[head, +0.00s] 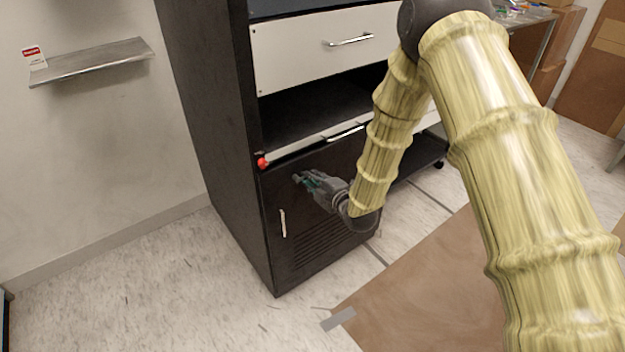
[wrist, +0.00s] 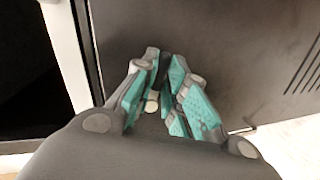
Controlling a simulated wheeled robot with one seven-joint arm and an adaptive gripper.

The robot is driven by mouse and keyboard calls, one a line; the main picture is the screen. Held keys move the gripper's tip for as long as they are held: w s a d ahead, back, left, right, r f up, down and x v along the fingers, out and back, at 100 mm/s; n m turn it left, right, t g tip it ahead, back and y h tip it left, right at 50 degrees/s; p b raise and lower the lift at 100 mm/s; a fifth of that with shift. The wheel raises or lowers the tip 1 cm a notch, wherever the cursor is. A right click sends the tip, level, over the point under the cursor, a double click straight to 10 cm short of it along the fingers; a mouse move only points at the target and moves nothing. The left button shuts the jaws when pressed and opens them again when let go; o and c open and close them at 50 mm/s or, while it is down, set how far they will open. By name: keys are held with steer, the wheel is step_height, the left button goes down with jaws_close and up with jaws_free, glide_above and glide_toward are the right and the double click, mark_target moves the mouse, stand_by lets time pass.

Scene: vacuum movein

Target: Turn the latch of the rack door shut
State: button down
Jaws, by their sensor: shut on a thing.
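The rack door (head: 300,235) is the dark lower panel with vent slots, and it looks closed or nearly so in the head view. A small red knob (head: 262,162), which looks like the latch, sits at its upper left corner. My gripper (head: 301,179) is in front of the door's upper part, to the right of the red knob and apart from it. In the wrist view my gripper (wrist: 165,62) has its teal fingers drawn close together, with the dark door (wrist: 220,50) behind. What lies between the fingers cannot be made out. The red knob does not show there.
A pale handle (head: 283,223) stands on the door's left side. Above are an open dark bay (head: 315,115) and a white drawer (head: 320,48). A wall shelf (head: 95,62) is at left. Brown sheeting (head: 430,295) covers part of the floor; the floor at left is clear.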

mark_target(294, 187)
steer(key=shift+f, duration=0.1)
steer(key=f+m+y, duration=0.1)
steer(key=m, duration=0.2)
steer(key=s+a+f+m+g+y, duration=0.1)
steer(key=m, duration=0.2)
steer(key=a+f+m+y+b, duration=0.1)
steer(key=m, duration=0.3)
steer(key=shift+s+f+g, duration=0.1)
steer(key=shift+s+g, duration=0.2)
steer(key=shift+s+a+m+y, duration=0.15)
steer(key=shift+a+m+y, duration=0.05)
steer(key=shift+m, duration=0.45)
steer(key=shift+s+a+m+y, duration=0.1)
steer(key=shift+a+m+y, duration=0.1)
steer(key=shift+m, duration=0.45)
steer(key=c, duration=1.5)
jaws_free()
steer(key=shift+o, duration=0.2)
